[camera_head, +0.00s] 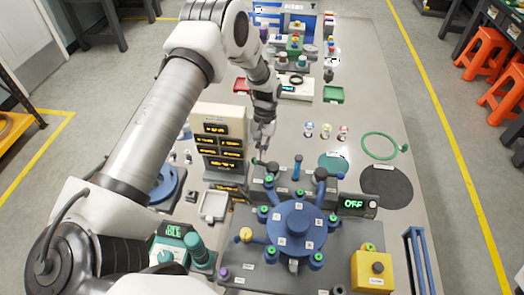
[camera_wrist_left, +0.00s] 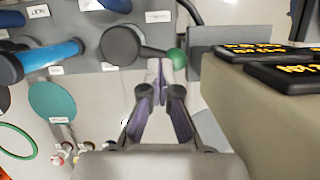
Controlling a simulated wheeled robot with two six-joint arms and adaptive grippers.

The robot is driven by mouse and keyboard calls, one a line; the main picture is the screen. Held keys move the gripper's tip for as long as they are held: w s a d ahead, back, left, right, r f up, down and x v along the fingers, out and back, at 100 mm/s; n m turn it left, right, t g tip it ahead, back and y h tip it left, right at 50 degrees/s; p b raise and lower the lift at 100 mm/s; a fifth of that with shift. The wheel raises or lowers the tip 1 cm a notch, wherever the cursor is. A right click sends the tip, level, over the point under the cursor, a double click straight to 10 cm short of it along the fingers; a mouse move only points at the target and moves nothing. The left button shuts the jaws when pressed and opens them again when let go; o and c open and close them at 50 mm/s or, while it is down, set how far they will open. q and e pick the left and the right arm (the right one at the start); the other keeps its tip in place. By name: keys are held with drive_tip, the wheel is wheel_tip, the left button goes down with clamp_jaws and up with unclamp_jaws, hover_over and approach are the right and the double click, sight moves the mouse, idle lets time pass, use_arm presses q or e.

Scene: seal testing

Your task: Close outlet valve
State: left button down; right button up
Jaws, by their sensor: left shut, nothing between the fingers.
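My left gripper (camera_head: 262,148) hangs above the rear of the test rig, shut and empty. In the left wrist view its fingertips (camera_wrist_left: 162,72) are together, close to the green ball end (camera_wrist_left: 177,60) of a dark grey valve lever (camera_wrist_left: 122,45). I cannot tell whether they touch it. The same dark lever (camera_head: 271,167) shows in the head view on the grey valve block, beside a blue valve handle (camera_head: 297,170). Another dark valve (camera_head: 321,176) stands to the right. The labels are too small to read, so I cannot tell which is the outlet valve. My right gripper is not in view.
A beige instrument tower (camera_head: 219,140) with lit displays stands close left of the gripper. The blue round chamber (camera_head: 297,228) with green-topped clamps is in front. A display reading OFF (camera_head: 354,204) and a yellow button box (camera_head: 372,270) are to the right.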

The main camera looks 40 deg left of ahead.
use_arm(q)
drive_tip(key=shift+s+n, duration=0.35)
drive_tip(key=shift+n, duration=0.55)
idle(3.2)
idle(0.5)
drive_tip(key=v, duration=1.2)
drive_tip(key=shift+a, duration=0.3)
drive_tip(key=shift+s+f, duration=0.1)
